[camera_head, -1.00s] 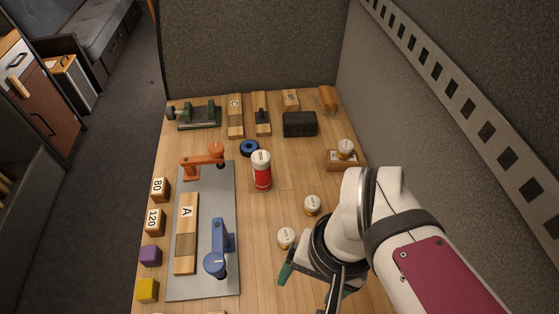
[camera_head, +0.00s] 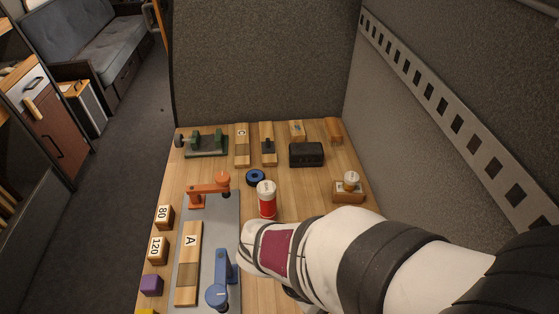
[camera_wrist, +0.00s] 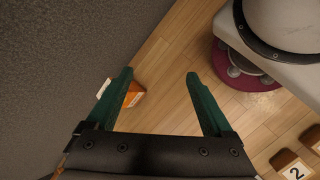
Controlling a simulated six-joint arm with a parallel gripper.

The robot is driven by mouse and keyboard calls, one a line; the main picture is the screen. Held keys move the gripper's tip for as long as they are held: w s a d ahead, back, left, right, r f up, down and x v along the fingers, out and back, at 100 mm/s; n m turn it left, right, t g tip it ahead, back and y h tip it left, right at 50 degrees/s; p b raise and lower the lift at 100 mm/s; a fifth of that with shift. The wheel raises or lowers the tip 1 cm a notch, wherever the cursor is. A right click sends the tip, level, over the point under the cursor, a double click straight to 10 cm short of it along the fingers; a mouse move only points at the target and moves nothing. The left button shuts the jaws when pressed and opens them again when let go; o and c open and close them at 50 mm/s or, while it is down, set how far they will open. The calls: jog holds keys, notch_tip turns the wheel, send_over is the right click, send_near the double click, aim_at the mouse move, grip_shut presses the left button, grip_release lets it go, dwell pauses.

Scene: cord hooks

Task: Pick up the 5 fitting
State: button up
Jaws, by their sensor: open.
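I cannot make out a fitting marked 5 in either view. In the head view one white-capped fitting (camera_head: 351,179) sits on a wooden block (camera_head: 349,193) at the right of the bench; its mark is too small to read. My gripper (camera_wrist: 160,73) is open and empty in the wrist view, above the bare wooden bench top. An orange-brown block (camera_wrist: 134,97) with a pale label shows beside its left finger, partly hidden. My arm covers the right front of the bench in the head view and hides my gripper there.
A red and white can (camera_head: 266,200) and blue ring (camera_head: 255,177) stand mid-bench. A grey plate (camera_head: 212,265) bears orange and blue clamps and board A. A block marked 2 (camera_wrist: 292,168) shows in the wrist view. A grey wall (camera_wrist: 60,50) is close on the left there.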

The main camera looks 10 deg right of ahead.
jog(key=w+a+f+n+t+h, duration=0.1)
jog(key=w+a+f+n+t, duration=0.4)
jog(key=n, duration=0.6)
jog(key=w+a+f+n+t, duration=0.2)
jog(key=w+a+n+t, duration=0.4)
jog(key=n, duration=0.4)
jog(key=shift+n+t, duration=0.5)
jog(key=shift+t, duration=0.4)
jog(key=f, duration=0.5)
jog(key=w+f, duration=0.1)
jog(key=f, duration=0.1)
jog(key=shift+w+d+f, duration=0.1)
jog(key=shift+d+f, duration=0.2)
jog(key=shift+f, duration=0.1)
jog(key=x, duration=0.3)
jog(key=shift+r, duration=0.1)
grip_shut()
